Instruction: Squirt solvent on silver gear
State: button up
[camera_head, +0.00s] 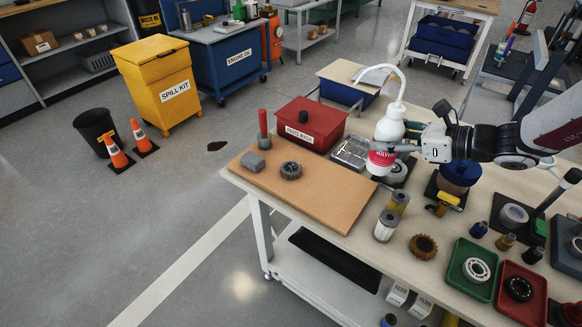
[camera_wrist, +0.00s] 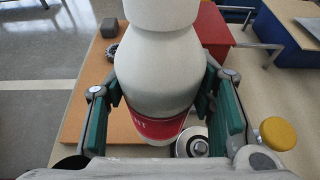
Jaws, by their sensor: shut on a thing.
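The white solvent bottle (camera_head: 389,126), with a red label and a curved spout, is upright in my gripper (camera_head: 392,148) above the table. In the wrist view the bottle (camera_wrist: 158,75) fills the middle, between the green-padded fingers of my gripper (camera_wrist: 160,100). The silver gear (camera_head: 291,170), dark grey and toothed, lies flat on the brown board (camera_head: 325,195), left of the bottle and apart from it. In the wrist view the gear (camera_wrist: 112,52) is partly hidden behind the bottle.
A grey block (camera_head: 252,162) and a red-handled upright tool (camera_head: 264,130) are beside the gear on the board. A red box (camera_head: 311,125) stands behind. A brown gear (camera_head: 423,247), filter cans (camera_head: 386,226) and green (camera_head: 460,276) and red trays (camera_head: 508,309) are nearer the front right.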

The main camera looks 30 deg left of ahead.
aim_at(394, 119)
jog(key=shift+r, duration=0.15)
jog(key=shift+r+p, duration=1.75)
jog(key=shift+r, duration=0.65)
